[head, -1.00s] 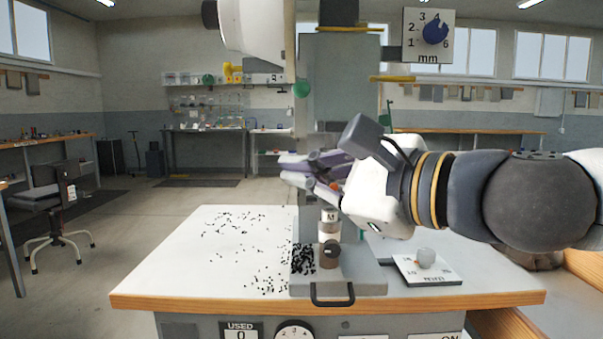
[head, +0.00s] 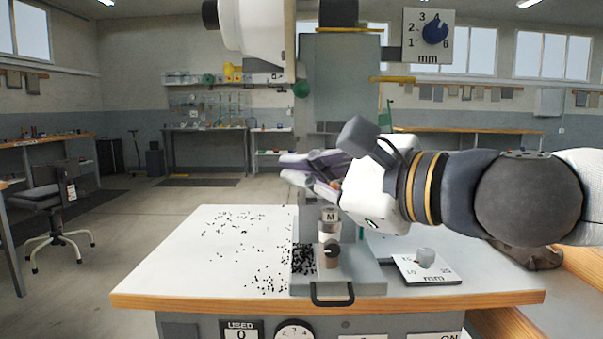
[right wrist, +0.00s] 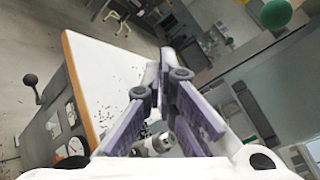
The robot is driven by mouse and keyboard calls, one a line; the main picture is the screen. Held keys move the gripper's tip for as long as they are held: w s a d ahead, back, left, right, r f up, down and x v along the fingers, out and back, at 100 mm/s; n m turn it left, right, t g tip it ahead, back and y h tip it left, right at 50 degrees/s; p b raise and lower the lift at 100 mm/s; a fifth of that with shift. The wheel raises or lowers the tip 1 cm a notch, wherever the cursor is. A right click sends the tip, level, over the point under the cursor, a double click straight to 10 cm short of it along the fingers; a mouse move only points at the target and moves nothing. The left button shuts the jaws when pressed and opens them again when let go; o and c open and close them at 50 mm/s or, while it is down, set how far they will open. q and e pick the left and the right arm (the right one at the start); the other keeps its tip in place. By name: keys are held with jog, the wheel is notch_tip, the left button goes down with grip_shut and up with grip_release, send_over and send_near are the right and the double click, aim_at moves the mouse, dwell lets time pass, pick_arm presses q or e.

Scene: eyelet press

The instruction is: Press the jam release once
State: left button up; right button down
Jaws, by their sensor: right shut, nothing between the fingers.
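My right gripper (head: 290,168) reaches in from the right, in front of the press column (head: 335,95) and above the bench top. Its purple fingers are shut and empty, and the fingertips come together in the right wrist view (right wrist: 165,72). A green ball-shaped knob (head: 302,89) sits at the column's left edge, above and apart from the fingertips. A green ball also shows at the top right of the right wrist view (right wrist: 276,13). No label reading jam release is legible, so I cannot tell which part it is. My left gripper is out of view.
Below the gripper stands a die post marked M (head: 329,217) on a grey base with a handle (head: 332,293). Black eyelets (head: 303,258) lie scattered on the white bench top (head: 180,265). A mm dial plate (head: 428,270) is at right. The bench's left part is otherwise clear.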

jog(key=shift+w, duration=0.75)
dwell(0.6)
dwell(0.3)
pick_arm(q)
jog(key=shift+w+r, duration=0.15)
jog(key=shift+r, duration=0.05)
pick_arm(e)
jog(key=shift+s, duration=1.2)
pick_arm(q)
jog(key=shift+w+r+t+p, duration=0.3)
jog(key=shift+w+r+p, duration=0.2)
jog(key=shift+p, duration=0.15)
pick_arm(e)
jog(key=s, duration=0.5)
